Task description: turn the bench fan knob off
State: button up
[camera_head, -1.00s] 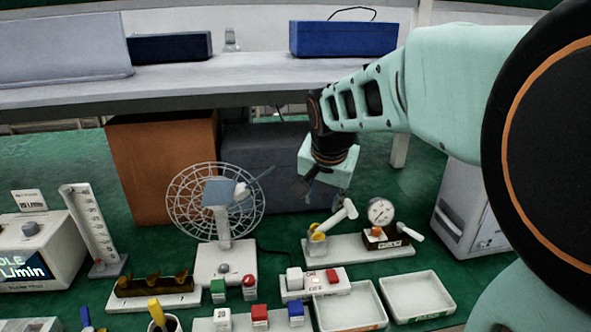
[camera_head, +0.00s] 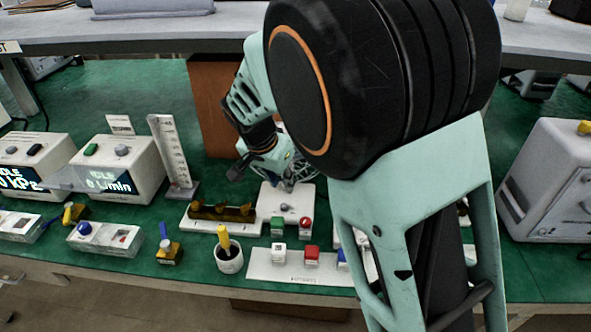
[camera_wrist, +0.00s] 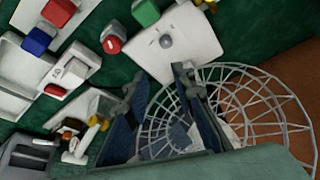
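The bench fan has a white base (camera_head: 298,201) with a small grey knob (camera_head: 285,208); my arm and gripper hide most of its wire cage in the head view. The wrist view shows the round wire cage (camera_wrist: 262,88), the white base (camera_wrist: 190,47) and the grey knob (camera_wrist: 166,41) from above. My gripper (camera_wrist: 159,78) is open, with its two dark fingers spread and nothing between them. In the wrist picture the fingertips lie just below the knob, in front of the cage. They appear apart from the knob.
A tall white scale (camera_head: 172,153) stands further left. An orange-brown box (camera_head: 208,105) is behind.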

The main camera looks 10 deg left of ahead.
aim_at(283, 206)
jog(key=x, duration=0.4)
jog(key=a+x, duration=0.1)
jog(key=x, duration=0.2)
jog(key=a+x, duration=0.1)
jog(key=x, duration=0.3)
jog(key=shift+s+f, duration=0.25)
jog(key=shift+f, duration=0.35)
grip_shut()
